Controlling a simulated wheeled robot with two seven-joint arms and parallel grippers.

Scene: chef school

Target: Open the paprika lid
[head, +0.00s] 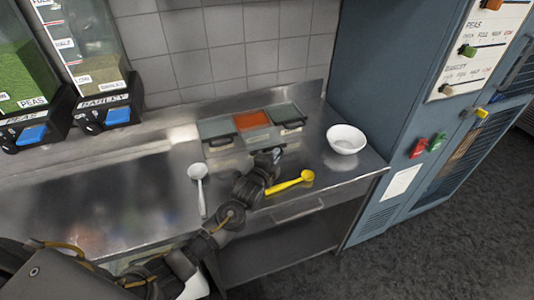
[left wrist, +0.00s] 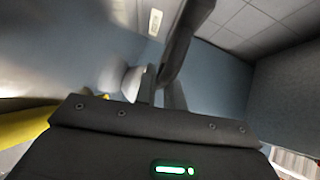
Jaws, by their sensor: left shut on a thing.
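The spice station is a steel unit at the back of the counter with three lidded compartments side by side. The paprika lid (head: 252,120) is the middle one, with orange-red showing; the lids on both sides look grey-green. My left gripper (head: 272,155) is just in front of the middle and right compartments, shut on what appears to be the paprika lid's handle. The grip itself is too small and dark to make out. In the left wrist view my left gripper's dark fingers (left wrist: 165,85) show, but no lid can be made out. My right gripper is not in view.
A yellow scoop (head: 290,183) lies just right of my left gripper. A white spoon (head: 199,185) lies to its left. A white bowl (head: 346,139) stands at the right, near the blue cabinet (head: 385,90). Peas and barley dispensers (head: 108,110) stand back left. The left counter is clear.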

